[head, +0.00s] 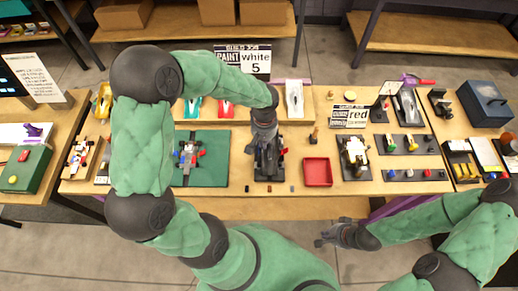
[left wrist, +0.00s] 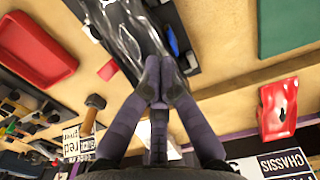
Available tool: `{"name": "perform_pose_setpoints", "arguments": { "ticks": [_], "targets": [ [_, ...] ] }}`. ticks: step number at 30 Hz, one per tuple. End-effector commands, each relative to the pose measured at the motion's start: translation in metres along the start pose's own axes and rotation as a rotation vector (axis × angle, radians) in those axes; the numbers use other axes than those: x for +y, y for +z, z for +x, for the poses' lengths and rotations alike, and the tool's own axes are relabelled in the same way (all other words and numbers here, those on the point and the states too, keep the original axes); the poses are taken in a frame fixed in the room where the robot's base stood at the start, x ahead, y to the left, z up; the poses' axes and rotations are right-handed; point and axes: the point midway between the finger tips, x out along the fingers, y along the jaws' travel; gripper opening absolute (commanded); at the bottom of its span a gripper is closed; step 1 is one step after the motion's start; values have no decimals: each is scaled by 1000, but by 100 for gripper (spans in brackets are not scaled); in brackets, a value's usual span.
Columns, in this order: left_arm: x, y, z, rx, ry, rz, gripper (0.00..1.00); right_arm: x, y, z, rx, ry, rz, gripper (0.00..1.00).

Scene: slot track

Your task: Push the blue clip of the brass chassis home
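A dark, glossy chassis (left wrist: 125,32) lies on a dark fixture below my left gripper. No brass colour shows on it. A blue clip (left wrist: 173,40) sits at its side in the left wrist view, close to the fingertips; how deep it sits cannot be told. My left gripper (left wrist: 159,80) has its fingers together with nothing seen between them, tips at the near end of the chassis. In the head view the left gripper (head: 266,138) is over the dark fixture (head: 268,176) and hides much of the chassis. My right gripper (head: 328,238) hangs in front of the bench, away from the work.
A red tray (head: 317,172) is right of the fixture. A green mat (head: 215,176) with another chassis is left of it. A further chassis on a stand (head: 355,158) is to the right. Small blocks lie along the front edge. A sign (head: 350,117) stands behind.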

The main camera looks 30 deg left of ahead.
Motion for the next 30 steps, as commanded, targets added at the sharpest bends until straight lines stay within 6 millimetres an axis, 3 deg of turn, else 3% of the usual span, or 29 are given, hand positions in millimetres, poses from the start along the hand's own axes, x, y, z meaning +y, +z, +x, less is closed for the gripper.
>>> {"name": "perform_pose_setpoints", "arguments": {
  "ticks": [30],
  "targets": [
    [0, 0, 10, 0, 0, 0, 0, 3, 0, 8, 0, 0, 0, 0]
  ]
}}
